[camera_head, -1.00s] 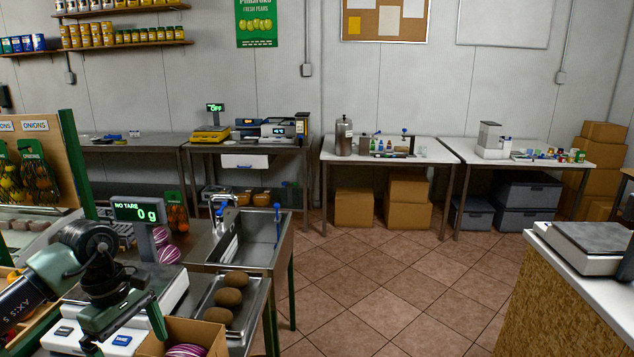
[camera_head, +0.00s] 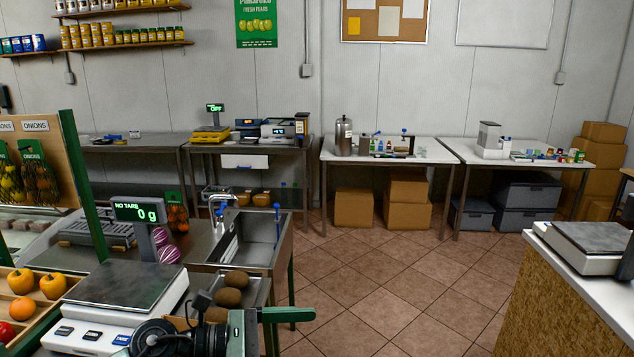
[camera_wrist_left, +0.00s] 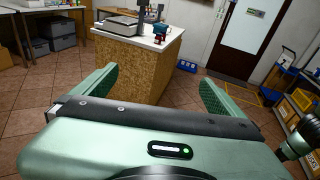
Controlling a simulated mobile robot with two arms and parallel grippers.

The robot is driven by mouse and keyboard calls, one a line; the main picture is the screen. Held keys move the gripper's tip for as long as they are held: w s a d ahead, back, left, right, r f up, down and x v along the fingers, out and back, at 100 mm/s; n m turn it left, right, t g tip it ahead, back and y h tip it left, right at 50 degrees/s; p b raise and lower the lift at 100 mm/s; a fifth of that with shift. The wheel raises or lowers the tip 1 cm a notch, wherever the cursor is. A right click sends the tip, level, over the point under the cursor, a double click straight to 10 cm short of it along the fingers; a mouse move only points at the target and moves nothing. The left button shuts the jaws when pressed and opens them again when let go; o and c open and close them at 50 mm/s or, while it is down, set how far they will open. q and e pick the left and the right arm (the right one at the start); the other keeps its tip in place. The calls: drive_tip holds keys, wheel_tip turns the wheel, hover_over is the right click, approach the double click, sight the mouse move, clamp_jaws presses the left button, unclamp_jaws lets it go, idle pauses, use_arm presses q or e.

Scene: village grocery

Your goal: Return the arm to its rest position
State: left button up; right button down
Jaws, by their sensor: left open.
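My left gripper (camera_head: 290,314) is at the bottom of the head view, in front of the counter with the scale. One green finger shows there, pointing right over the floor. In the left wrist view both green fingers of the left gripper (camera_wrist_left: 158,88) are wide apart with nothing between them. Beyond them is a wood-chip counter (camera_wrist_left: 140,70) and open floor. My right gripper is not in the head view; a dark and green arm part at the right edge of the wrist view does not show jaws clearly.
A scale (camera_head: 125,290) reading 0 g stands at the left, beside brown round produce (camera_head: 230,298) in a tray and a metal sink (camera_head: 262,240). A wood-chip counter (camera_head: 565,300) stands at the right. The tiled floor (camera_head: 400,270) between is clear.

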use_arm(q)
wheel_tip(320, 180, up, 4)
drive_tip(key=d+n+t+h, duration=0.1)
drive_tip(key=n+t+h, duration=0.1)
drive_tip(key=n+t, duration=0.25)
drive_tip(key=w+a+n+t+y, duration=0.2)
drive_tip(key=a+n+t+y, duration=0.3)
drive_tip(key=n, duration=0.6)
drive_tip(key=w+a+n+t+y, duration=0.2)
drive_tip(key=a+n+t+y, duration=0.2)
drive_tip(key=n+t, duration=0.5)
drive_tip(key=s+a+f+n+g+y, duration=0.3)
drive_tip(key=a+f+n+g+y, duration=0.15)
drive_tip(key=f+n, duration=0.35)
drive_tip(key=s+a+f+n+g+y, duration=0.3)
drive_tip(key=a+f+n+y, duration=0.2)
drive_tip(key=f+n, duration=0.3)
drive_tip(key=s+a+f+n+g, duration=0.1)
drive_tip(key=s+f+n+g, duration=0.45)
drive_tip(key=s, duration=0.65)
drive_tip(key=s+f+n+g, duration=0.3)
drive_tip(key=s+f+g, duration=0.4)
drive_tip(key=s, duration=0.4)
wheel_tip(320, 180, down, 26)
drive_tip(key=s, duration=0.1)
drive_tip(key=s+a+f, duration=0.3)
drive_tip(key=s+f, duration=1.4)
drive_tip(key=shift+s+f+g, duration=0.2)
drive_tip(key=shift+f+g, duration=0.1)
drive_tip(key=shift+g, duration=0.15)
